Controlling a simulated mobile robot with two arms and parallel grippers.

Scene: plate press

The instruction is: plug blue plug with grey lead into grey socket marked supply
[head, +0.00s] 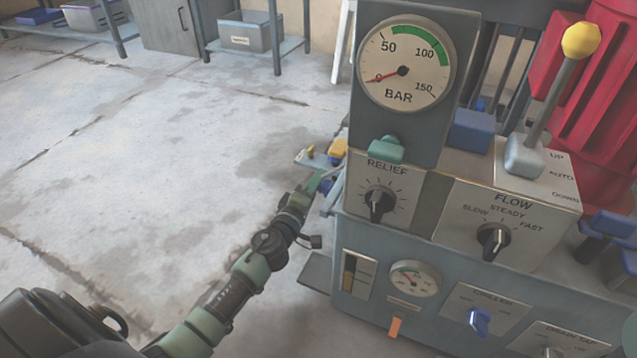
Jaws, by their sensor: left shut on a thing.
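My left gripper (318,184) reaches in from the lower left to the left side of the press. It is shut on a small blue part, which looks like the blue plug (326,187); the fingers hide much of it. A light grey strip beside it may be its grey lead, but I cannot tell for sure. The grey socket marked supply cannot be made out; the side of the press that faces left is mostly hidden. My right gripper is not in view.
Close by the gripper is a small ledge with a yellow part (338,149). The press front carries a BAR gauge (404,62), a RELIEF knob (379,201), a FLOW knob (492,239) and a yellow-topped lever (557,80). The floor at left is clear.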

